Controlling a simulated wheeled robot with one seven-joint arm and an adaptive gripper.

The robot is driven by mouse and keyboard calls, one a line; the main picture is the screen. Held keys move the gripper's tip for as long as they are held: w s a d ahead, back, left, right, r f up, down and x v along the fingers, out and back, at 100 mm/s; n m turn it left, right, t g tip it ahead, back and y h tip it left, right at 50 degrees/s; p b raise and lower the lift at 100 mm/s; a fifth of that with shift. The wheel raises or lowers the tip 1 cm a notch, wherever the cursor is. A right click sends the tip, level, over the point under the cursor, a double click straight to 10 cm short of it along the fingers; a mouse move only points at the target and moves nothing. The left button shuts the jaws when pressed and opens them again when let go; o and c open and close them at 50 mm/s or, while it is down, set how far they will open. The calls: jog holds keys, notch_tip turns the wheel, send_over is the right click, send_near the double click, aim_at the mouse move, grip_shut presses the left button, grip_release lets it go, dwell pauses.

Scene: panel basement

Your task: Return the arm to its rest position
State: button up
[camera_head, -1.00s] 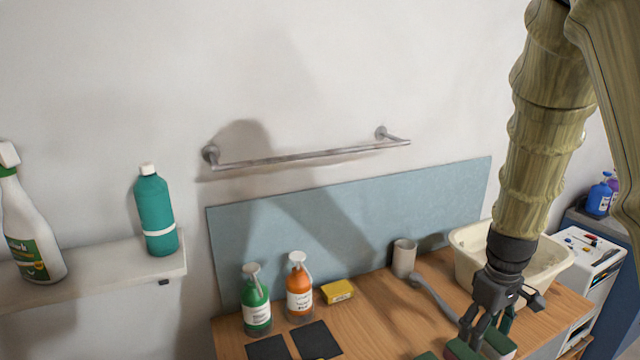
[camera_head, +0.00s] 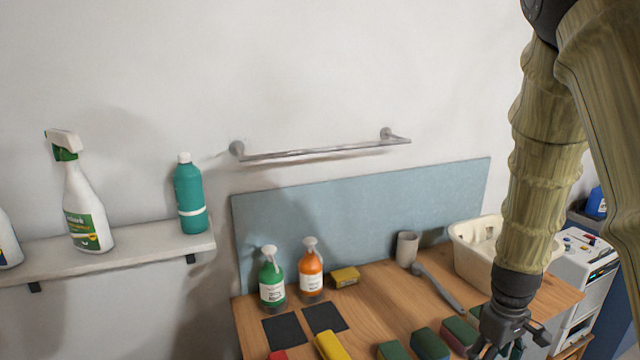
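My arm hangs down at the right of the head view, in front of the table's right part. My gripper (camera_head: 498,347) is at its lower end, at the bottom edge of the picture. Its fingers look spread apart, with nothing seen between them, though the tips are cut off or hard to make out. It is in front of the sponges near the table's front right.
The wooden table (camera_head: 385,310) holds a green bottle (camera_head: 272,285), an orange bottle (camera_head: 311,275), dark pads, sponges (camera_head: 430,345), a brush (camera_head: 438,288), a grey cup (camera_head: 406,249) and a cream basin (camera_head: 475,262). A shelf (camera_head: 120,250) with bottles and a rail (camera_head: 320,150) are on the wall.

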jog(key=s+a+f+m, duration=0.15)
jog(key=s+f, duration=0.25)
jog(key=f, duration=0.4)
jog(key=s+a+f+h, duration=0.1)
jog(key=s+a+f, duration=0.1)
jog(key=s+f, duration=0.4)
jog(key=s+a+f, duration=0.1)
jog(key=s+f, duration=0.2)
jog(key=f, duration=0.6)
jog(key=s+a+f+m, duration=0.1)
jog(key=s+a+f, duration=0.3)
jog(key=s, duration=0.3)
jog(key=s+a+f+m+y, duration=0.1)
jog(key=s+a+f+m, duration=0.1)
jog(key=s+a+f, duration=0.3)
jog(key=s+f, duration=0.1)
jog(key=s, duration=0.1)
jog(key=shift+s+y, duration=0.3)
jog(key=shift+s, duration=0.1)
jog(key=shift+f, duration=0.1)
